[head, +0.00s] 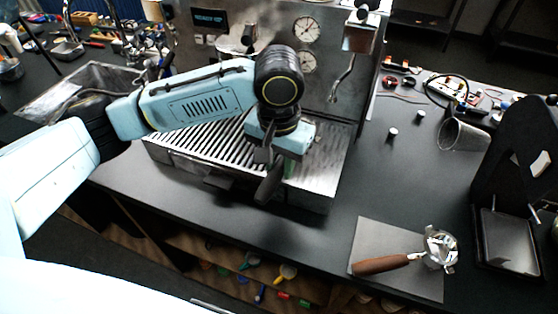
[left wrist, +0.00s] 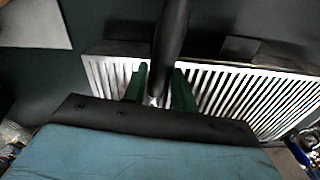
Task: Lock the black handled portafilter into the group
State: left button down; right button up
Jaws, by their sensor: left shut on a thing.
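My left gripper (head: 276,168) hangs over the slatted drip tray of the espresso machine, in front of its steel face. It is shut on the black handled portafilter; the black handle (head: 268,186) points down toward the tray's front edge. In the left wrist view, the handle (left wrist: 173,42) rises between the green fingers (left wrist: 160,88), with a bit of bright metal near them. The portafilter's head is mostly hidden by the gripper. A group (head: 360,36) shows at the machine's upper right. My right gripper is not in view.
A brown handled portafilter (head: 384,264) lies on a grey mat (head: 372,235) at the front right. A black stand (head: 515,150), a metal cup (head: 463,134) and tools occupy the right counter. A metal sink (head: 92,78) is at the left. The counter right of the drip tray (head: 322,180) is mostly clear.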

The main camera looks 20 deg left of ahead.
pick_arm(q)
jog(key=shift+f, duration=0.55)
dwell(0.4)
jog(key=c, duration=1)
grip_release()
jog(key=shift+c, duration=0.2)
